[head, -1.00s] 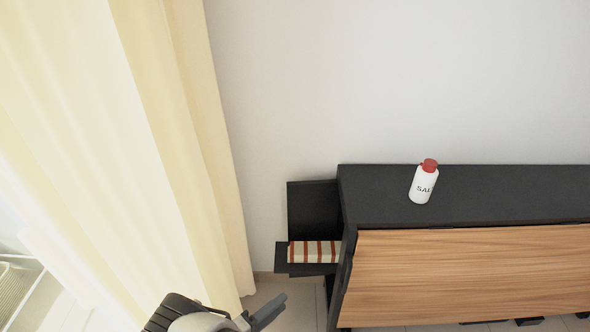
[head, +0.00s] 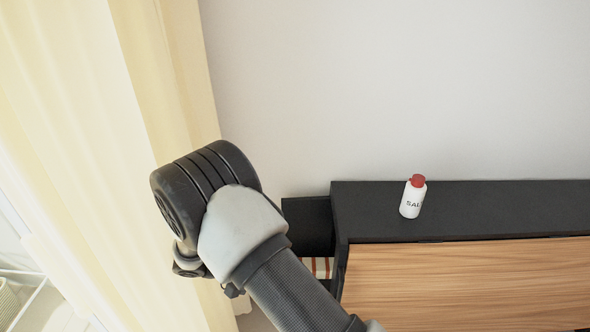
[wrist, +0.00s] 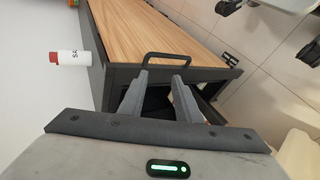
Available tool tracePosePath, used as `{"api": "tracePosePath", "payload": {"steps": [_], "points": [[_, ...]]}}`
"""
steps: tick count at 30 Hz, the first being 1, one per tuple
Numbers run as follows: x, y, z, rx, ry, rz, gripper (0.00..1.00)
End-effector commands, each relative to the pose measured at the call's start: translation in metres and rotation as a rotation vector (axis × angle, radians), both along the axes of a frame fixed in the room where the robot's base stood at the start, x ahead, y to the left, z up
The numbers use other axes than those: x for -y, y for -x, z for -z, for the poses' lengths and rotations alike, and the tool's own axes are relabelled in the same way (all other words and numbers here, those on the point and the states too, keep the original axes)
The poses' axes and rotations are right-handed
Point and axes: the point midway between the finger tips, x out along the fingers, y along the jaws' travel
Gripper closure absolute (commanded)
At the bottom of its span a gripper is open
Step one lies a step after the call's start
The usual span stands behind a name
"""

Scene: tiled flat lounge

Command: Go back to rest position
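My gripper (wrist: 160,76) shows in the wrist view with its two fingers apart and nothing visible between them. In that view the fingertips appear in front of a wooden cabinet panel and its black handle (wrist: 168,57). In the head view my raised arm fills the lower middle, and the gripper's fingers cannot be made out. A white salt bottle with a red cap (head: 412,200) stands on the black cabinet top (head: 490,207), right of my arm. It also shows in the wrist view (wrist: 72,58), away from the gripper.
A cream curtain (head: 90,130) hangs at the left, close to my arm. A wooden cabinet front (head: 470,280) is at the lower right. A striped item (head: 318,266) is partly hidden behind my arm. Tiled floor (wrist: 262,85) and pale furniture show at the right in the wrist view.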

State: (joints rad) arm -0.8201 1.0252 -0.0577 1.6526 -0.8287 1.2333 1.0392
Motion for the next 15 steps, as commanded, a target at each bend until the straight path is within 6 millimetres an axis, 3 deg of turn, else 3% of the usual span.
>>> {"api": "tracePosePath", "payload": {"steps": [1,6,15], "points": [[0.011,-0.003,-0.029,-0.012,-0.061,0.048,0.7],[0.047,0.006,-0.106,-0.063,-0.259,0.157,0.7],[0.109,0.054,-0.218,-0.033,-0.624,0.235,0.7]]}}
